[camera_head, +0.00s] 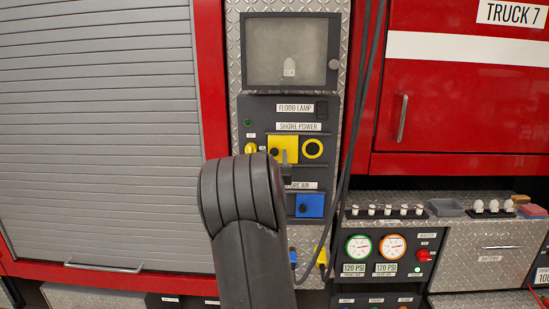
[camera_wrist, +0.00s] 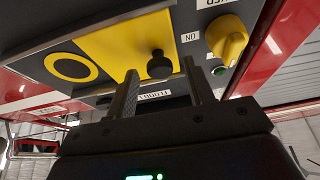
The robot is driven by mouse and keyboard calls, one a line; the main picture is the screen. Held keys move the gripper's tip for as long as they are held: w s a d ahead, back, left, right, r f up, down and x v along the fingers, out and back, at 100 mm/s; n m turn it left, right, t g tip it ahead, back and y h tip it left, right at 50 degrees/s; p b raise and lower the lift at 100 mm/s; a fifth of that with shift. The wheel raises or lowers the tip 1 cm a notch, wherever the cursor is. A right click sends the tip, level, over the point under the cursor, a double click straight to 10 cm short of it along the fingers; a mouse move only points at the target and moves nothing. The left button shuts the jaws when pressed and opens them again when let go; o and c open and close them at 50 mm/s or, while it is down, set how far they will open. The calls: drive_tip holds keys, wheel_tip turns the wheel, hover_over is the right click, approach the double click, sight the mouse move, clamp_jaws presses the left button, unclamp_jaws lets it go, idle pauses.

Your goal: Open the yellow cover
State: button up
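The yellow cover (camera_head: 290,142) is a flat square plate on the dark panel under the "SHORE POWER" label, and it lies shut. In the wrist view the yellow cover (camera_wrist: 118,42) fills the upper middle, with a small black knob (camera_wrist: 159,66) standing out from it. My gripper (camera_wrist: 160,74) is open, and the knob appears between its two fingertips. I cannot tell whether the fingers touch the knob. In the head view my gripper (camera_head: 284,158) is at the cover's lower part, mostly hidden by my arm.
A yellow rotary switch (camera_head: 251,148) is left of the cover, and a yellow ring socket (camera_head: 313,148) is right of it. A blue cover (camera_head: 310,205) sits below. Dark cables (camera_head: 352,130) hang to the right. Gauges (camera_head: 359,246) are at lower right.

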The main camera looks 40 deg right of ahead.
drive_tip(key=v, duration=1)
drive_tip(key=shift+s+a+f, duration=0.2)
drive_tip(key=shift+s+a, duration=0.05)
idle(0.3)
drive_tip(key=s+a+n+g+y, duration=0.3)
drive_tip(key=a+y, duration=0.9)
drive_tip(key=a, duration=1.3)
drive_tip(key=s+a+f+n+g+y, duration=0.2)
drive_tip(key=s+a+n+g, duration=0.1)
drive_tip(key=s+a, duration=0.4)
drive_tip(key=s+a+f+n+g+y, duration=0.1)
drive_tip(key=s+a+f+n+g, duration=0.2)
drive_tip(key=s+a, duration=0.5)
drive_tip(key=s+g, duration=0.1)
drive_tip(key=s, duration=0.4)
drive_tip(key=shift+y, duration=0.4)
